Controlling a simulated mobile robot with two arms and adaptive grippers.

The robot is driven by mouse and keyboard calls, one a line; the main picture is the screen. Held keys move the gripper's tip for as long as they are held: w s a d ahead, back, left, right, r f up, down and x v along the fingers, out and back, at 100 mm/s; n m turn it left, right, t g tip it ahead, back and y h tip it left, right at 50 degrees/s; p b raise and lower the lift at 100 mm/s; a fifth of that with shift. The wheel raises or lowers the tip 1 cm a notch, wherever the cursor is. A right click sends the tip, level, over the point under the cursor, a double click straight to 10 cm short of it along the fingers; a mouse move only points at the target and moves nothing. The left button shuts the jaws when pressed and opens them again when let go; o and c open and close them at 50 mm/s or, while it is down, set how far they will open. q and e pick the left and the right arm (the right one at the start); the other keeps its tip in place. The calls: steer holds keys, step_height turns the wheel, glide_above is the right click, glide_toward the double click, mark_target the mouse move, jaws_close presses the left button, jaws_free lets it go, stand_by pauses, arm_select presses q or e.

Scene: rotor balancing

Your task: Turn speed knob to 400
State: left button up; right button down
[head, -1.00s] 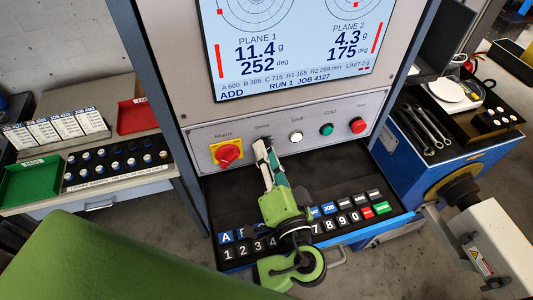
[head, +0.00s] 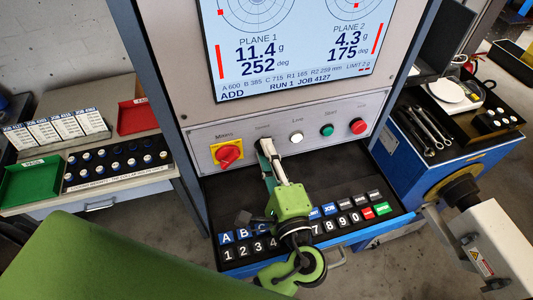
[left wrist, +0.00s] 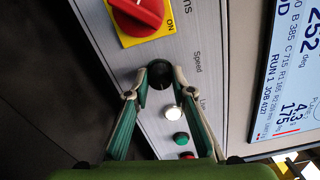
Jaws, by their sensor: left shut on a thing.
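The speed knob (left wrist: 160,74) is a small black knob on the grey control panel (head: 215,132), under the label "Speed". My left gripper (head: 265,145) reaches up to it, and its two fingertips lie on opposite sides of the knob in the left wrist view (left wrist: 159,80). The gripper is shut on the knob. In the head view the fingertips mostly hide the knob, and its pointer and scale cannot be read. The screen (head: 300,45) shows "RUN 1 JOB 4127". My right gripper is not in view.
A red main switch (head: 228,154) is left of the knob. A white lamp (head: 296,137), a green button (head: 326,130) and a red button (head: 357,126) are to its right. A black keypad shelf (head: 330,170) lies below, under my left arm.

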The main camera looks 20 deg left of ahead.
arm_select(q)
steer(key=m, duration=0.5)
steer(key=shift+f+m, duration=0.1)
steer(key=shift+m, duration=0.2)
stand_by(0.4)
steer(key=o, duration=1.1)
steer(key=shift+d, duration=0.1)
steer(key=shift+s, duration=0.1)
steer(key=v, duration=1.2)
